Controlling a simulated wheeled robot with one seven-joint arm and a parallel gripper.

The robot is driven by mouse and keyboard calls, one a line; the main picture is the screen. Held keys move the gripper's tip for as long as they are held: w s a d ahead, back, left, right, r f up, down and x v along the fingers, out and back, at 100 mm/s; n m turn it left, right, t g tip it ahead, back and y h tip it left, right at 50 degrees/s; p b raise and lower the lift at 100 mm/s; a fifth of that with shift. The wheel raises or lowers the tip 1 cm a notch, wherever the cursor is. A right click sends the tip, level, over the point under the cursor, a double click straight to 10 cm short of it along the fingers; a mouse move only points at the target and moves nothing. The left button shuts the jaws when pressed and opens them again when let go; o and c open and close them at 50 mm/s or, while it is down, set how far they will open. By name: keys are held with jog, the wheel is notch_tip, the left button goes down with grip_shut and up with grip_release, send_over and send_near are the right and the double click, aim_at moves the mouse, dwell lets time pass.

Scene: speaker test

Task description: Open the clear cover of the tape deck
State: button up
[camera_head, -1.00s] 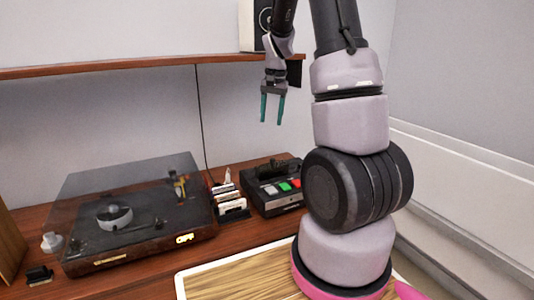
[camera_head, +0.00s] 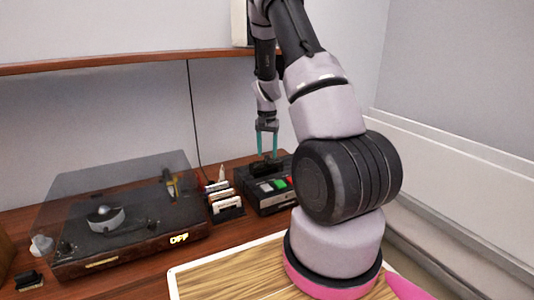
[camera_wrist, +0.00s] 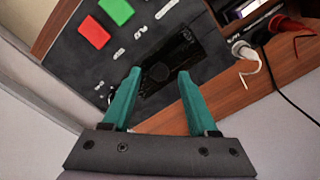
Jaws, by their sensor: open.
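The black tape deck (camera_head: 263,201) stands on the wooden desk, right of centre in the head view, partly behind my arm. It has green, red and pale buttons on its front part. My gripper (camera_head: 267,155) is open and empty, pointing down over the rear part of the deck. In the wrist view my gripper (camera_wrist: 159,75) has its fingers either side of the dark, glossy cover (camera_wrist: 183,47). The cover looks closed, lying flat over a dark round part. I cannot tell whether the fingertips touch it.
A cassette rack (camera_head: 226,208) stands close beside the deck. Red and white plugs with cords (camera_wrist: 240,50) lie near the deck's edge. A shelf (camera_head: 120,62) hangs above.

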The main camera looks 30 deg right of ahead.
jog(key=shift+f, duration=0.45)
grip_shut()
dwell(1.1)
